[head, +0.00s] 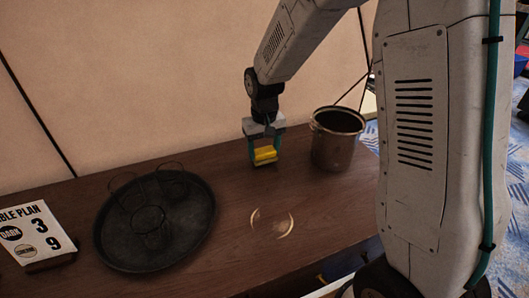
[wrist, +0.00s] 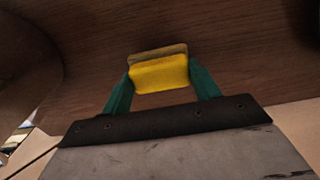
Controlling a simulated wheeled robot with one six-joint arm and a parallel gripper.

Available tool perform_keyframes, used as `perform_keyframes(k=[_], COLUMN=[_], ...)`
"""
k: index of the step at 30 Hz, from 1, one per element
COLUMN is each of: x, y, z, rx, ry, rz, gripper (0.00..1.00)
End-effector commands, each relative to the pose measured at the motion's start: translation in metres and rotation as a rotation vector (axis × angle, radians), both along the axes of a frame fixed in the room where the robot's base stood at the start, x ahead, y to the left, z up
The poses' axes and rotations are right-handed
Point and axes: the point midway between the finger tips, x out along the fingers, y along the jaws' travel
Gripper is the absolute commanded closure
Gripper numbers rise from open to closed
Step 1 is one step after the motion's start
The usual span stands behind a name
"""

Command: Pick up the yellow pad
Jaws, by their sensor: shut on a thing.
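The yellow pad (head: 265,154) is between the two teal fingers of my gripper (head: 265,157) in the head view, over the brown table between the tray and the metal pot. In the wrist view the yellow pad (wrist: 160,74) has a tan strip along its far edge. The fingers of my gripper (wrist: 160,84) touch its left and right sides and are shut on it. I cannot tell whether the pad still touches the table.
A dark round tray (head: 112,255) with several clear glasses stands to the left. A metal pot (head: 338,140) stands close on the right. A printed card (head: 36,232) is at the far left. A ring-like pale mark (head: 272,223) shows on the table (head: 230,240) in front.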

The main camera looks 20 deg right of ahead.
Motion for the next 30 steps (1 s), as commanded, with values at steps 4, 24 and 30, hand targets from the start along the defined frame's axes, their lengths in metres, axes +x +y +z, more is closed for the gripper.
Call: perform_keyframes(k=[4, 24, 30], x=[0.000, -0.147, -0.159], y=[0.000, 0.016, 0.017], z=[0.022, 0.035, 0.036], rx=[0.001, 0.000, 0.000], ry=[-0.003, -0.001, 0.000], rz=[0.000, 0.001, 0.001], gripper=[0.61, 0.61, 0.61])
